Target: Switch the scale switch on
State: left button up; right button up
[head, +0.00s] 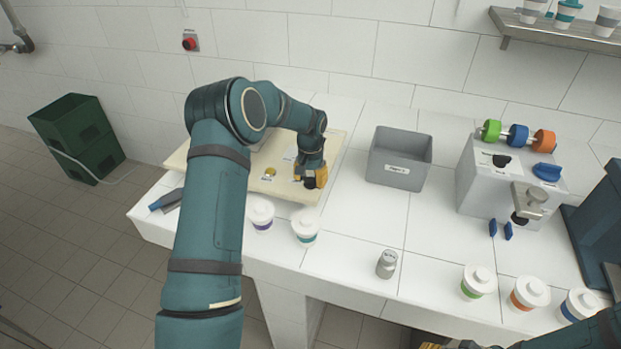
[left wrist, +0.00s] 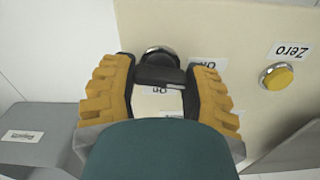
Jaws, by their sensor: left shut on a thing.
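The scale switch is a black lever on a round metal base (left wrist: 163,55) on the scale's beige panel (left wrist: 230,30). My left gripper (left wrist: 160,78) is shut on the switch, its yellow-padded fingers on either side of the lever. In the head view my left gripper (head: 314,177) is low at the right part of the beige scale (head: 338,145) and hides the switch. A yellow button (left wrist: 277,76) labelled Zero is to the right. Only a bit of my right gripper shows at the bottom edge.
A grey bin (head: 397,178) stands right of the scale. Two lidded cups (head: 261,211) (head: 305,226) stand in front of it. A metal canister (head: 386,264), more cups (head: 529,293) and a grey machine (head: 490,185) stand to the right. The counter between is clear.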

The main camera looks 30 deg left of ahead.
aim_at(311, 178)
pick_arm(q)
jog(key=m, duration=1.2)
jog(key=shift+m+p, duration=0.3)
jog(key=shift+p, duration=0.1)
jog(key=shift+m, duration=1.8)
jog(key=o, duration=1.2)
jog(key=shift+r, duration=0.1)
notch_tip(311, 178, up, 12)
jog(key=shift+f, duration=0.1)
